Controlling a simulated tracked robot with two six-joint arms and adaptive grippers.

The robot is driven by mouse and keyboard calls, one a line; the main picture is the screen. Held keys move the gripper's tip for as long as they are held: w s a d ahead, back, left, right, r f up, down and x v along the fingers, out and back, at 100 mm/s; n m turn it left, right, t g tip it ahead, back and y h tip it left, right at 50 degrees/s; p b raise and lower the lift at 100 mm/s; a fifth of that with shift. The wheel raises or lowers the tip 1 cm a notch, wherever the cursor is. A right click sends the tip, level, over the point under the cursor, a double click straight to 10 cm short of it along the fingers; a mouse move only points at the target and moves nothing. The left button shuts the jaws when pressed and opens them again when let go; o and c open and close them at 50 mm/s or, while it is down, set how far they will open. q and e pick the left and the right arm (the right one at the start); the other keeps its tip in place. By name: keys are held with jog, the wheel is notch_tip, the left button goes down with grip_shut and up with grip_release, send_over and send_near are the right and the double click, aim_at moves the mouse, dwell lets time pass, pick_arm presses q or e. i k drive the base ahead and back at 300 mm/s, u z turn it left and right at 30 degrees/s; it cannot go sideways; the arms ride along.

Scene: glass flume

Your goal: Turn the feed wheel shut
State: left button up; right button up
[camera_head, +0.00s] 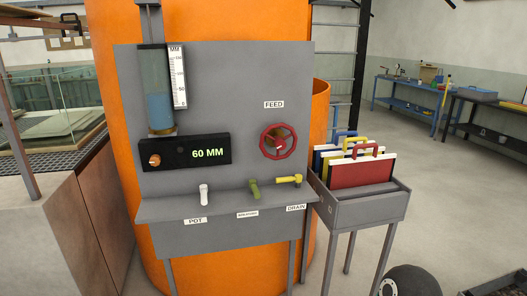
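The feed wheel (266,151) is a red handwheel on the upright grey panel (225,90), right of its middle, under a label reading FEED. Nothing touches it. A small pale mark shows near its hub. Left of it, a black display (183,152) reads 60 MM in green. Above the display, a clear tube (157,85) holds blue water beside a white MM scale (178,77). Neither of my grippers shows in this view, so their states cannot be seen.
Below the wheel, a shelf (165,208) carries a white pot fitting (203,194), a green valve (254,189) and a yellow drain lever (289,180). A grey bin (368,209) of coloured boards stands right. An orange tank (117,110) rises behind.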

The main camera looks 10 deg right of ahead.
aim_at(279, 143)
jog(key=z, duration=0.15)
jog(key=i, duration=0.9)
jog(key=u, duration=0.05)
